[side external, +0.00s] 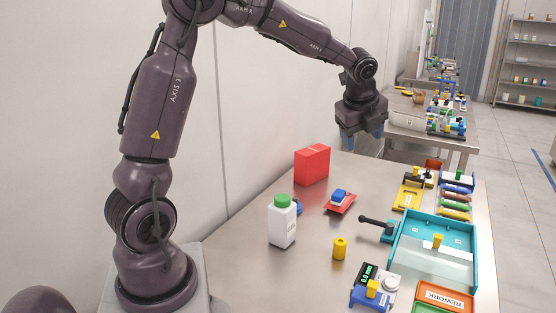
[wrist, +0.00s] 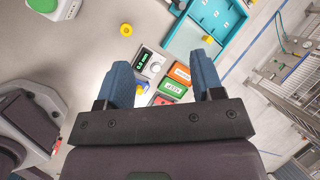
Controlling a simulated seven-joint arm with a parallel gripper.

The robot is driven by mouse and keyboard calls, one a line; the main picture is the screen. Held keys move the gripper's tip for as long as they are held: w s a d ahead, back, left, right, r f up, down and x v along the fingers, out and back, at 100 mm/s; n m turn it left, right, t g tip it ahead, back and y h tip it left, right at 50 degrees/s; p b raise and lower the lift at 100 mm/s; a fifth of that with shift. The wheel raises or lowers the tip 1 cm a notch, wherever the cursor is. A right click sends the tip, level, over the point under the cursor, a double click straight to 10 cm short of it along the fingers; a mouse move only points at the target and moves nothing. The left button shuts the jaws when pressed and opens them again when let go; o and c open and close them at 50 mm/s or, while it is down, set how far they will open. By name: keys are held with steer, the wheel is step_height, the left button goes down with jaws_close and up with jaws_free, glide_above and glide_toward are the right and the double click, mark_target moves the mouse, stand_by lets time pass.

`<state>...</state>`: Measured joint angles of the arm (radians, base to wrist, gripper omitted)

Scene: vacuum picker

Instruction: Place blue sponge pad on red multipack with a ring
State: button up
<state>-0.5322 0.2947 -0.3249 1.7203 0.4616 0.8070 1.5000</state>
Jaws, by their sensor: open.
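A small blue block (side external: 340,195), which looks like the sponge pad, rests on a flat red piece (side external: 341,208) on the table in the side view. A larger upright red box (side external: 312,166) stands behind it to the left. I cannot make out a ring on either red thing, so which is the multipack is unclear. My gripper (side external: 361,138) is open and empty, high above the table's far end. In the wrist view its blue fingers (wrist: 159,60) are spread wide. The blue block and red box do not show in the wrist view.
A white bottle with a green cap (side external: 282,225) partly hides another blue thing (side external: 298,207). A yellow cylinder (side external: 339,249), scale (side external: 373,289), teal tray (side external: 472,236) and orange REWORK bin (side external: 444,297) stand nearer and right. Bare table lies around the red piece.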

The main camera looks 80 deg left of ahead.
steer(key=s+d+r+n, duration=0.5)
steer(key=s+d+n, duration=0.35)
steer(key=s, duration=0.25)
steer(key=s+d+n+t+h, duration=0.1)
steer(key=s+d+n+h, duration=0.1)
steer(key=s, duration=0.4)
steer(key=s+d+f+n+t+h, duration=0.1)
steer(key=s+d+n, duration=0.4)
steer(key=s+n, duration=0.1)
steer(key=shift+s+f+n+h, duration=0.3)
steer(key=shift+n+h, duration=0.1)
steer(key=shift+n, duration=0.15)
